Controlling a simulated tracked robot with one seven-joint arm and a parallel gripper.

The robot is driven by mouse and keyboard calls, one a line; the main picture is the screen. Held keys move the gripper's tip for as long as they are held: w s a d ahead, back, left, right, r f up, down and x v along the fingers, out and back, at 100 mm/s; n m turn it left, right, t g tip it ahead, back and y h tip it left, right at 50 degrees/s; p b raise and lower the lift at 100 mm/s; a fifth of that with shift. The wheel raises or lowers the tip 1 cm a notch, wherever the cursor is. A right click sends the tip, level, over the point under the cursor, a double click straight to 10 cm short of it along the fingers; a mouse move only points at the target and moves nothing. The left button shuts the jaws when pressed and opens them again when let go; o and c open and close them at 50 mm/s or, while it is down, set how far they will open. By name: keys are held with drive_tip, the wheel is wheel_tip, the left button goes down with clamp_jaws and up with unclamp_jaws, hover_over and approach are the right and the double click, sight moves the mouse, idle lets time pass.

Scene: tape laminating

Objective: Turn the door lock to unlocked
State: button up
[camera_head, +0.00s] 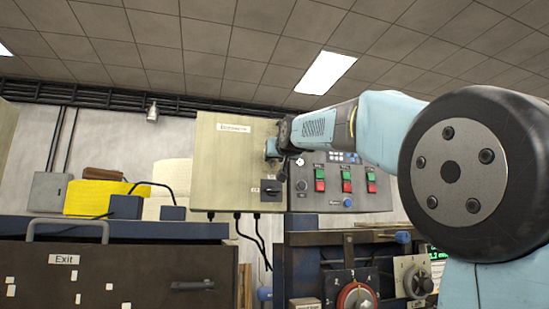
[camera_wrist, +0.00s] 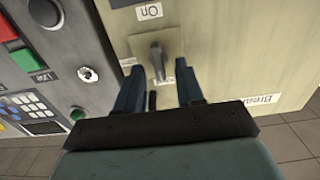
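The door lock (camera_wrist: 156,58) is a small grey turning lever on a pale square plate on the beige cabinet door, in the wrist view. In the head view, my gripper (camera_head: 272,149) is at the right edge of the cabinet (camera_head: 222,165) and hides the lock.
A black rotary switch (camera_head: 270,189) sits below on the cabinet door. A grey control panel (camera_head: 335,191) with red and green buttons is close on the right. Cables hang under the cabinet. A dark machine with an Exit label (camera_head: 64,259) stands at lower left.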

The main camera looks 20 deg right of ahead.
drive_tip(key=shift+w, duration=0.1)
clamp_jaws()
idle(0.3)
